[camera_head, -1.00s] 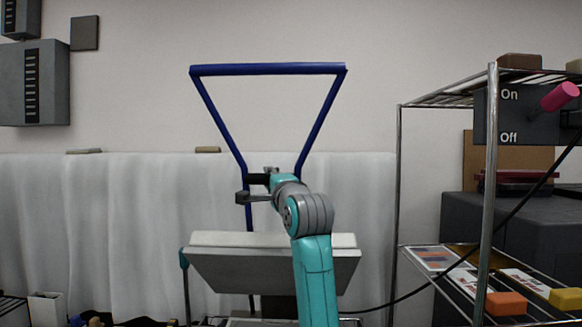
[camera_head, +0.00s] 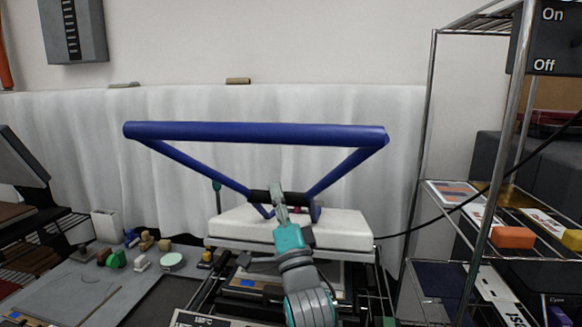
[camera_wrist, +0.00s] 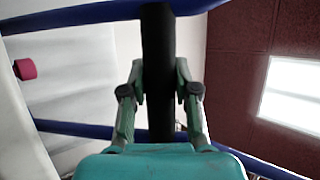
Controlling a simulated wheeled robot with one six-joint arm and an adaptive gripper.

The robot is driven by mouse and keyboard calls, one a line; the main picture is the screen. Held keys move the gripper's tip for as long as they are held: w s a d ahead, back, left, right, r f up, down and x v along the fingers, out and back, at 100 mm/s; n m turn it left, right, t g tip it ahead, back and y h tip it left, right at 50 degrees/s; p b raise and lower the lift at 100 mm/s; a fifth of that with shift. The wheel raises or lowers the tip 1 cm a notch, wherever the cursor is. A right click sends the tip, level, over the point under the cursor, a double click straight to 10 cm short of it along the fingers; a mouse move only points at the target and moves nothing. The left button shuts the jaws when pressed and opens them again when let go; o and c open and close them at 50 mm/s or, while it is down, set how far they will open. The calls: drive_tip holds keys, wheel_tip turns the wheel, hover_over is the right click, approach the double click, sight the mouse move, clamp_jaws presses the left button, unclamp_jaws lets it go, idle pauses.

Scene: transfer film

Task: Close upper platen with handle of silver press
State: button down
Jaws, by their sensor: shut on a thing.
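The silver press has a pale upper platen (camera_head: 345,230) that lies close to level above the lower part. Its blue frame handle (camera_head: 255,133) leans towards the camera, with the wide top bar in front of the wall. A black grip bar (camera_head: 262,196) crosses the handle's lower part. My gripper (camera_head: 281,196) is shut on this black bar, which also shows between my fingers in the wrist view (camera_wrist: 158,60). The lower platen (camera_head: 335,276) shows under the upper one. My arm hides part of both platens, and whether they touch cannot be told.
A wire shelf (camera_head: 433,150) with cards and blocks stands close on the right. A grey table (camera_head: 85,285) with small coloured pieces and a white box (camera_head: 105,225) is at left. A black cable runs to the right of the press.

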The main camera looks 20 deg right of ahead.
drive_tip(key=s+a+f+n+t+y, duration=0.1)
drive_tip(key=s+f, duration=0.1)
drive_tip(key=f, duration=0.5)
drive_tip(key=s+a+f+n+y, duration=0.1)
drive_tip(key=s+a+f, duration=0.1)
drive_tip(key=f, duration=0.5)
drive_tip(key=shift+s+f+t, duration=0.25)
drive_tip(key=shift+t, duration=0.15)
drive_tip(key=shift+a, duration=0.1)
drive_tip(key=c, duration=0.8)
unclamp_jaws()
drive_tip(key=shift+f, duration=0.1)
drive_tip(key=shift+c, duration=0.2)
drive_tip(key=shift+s, duration=0.1)
drive_tip(key=shift+r, duration=0.2)
drive_tip(key=shift+s, duration=0.1)
drive_tip(key=v, duration=1.2)
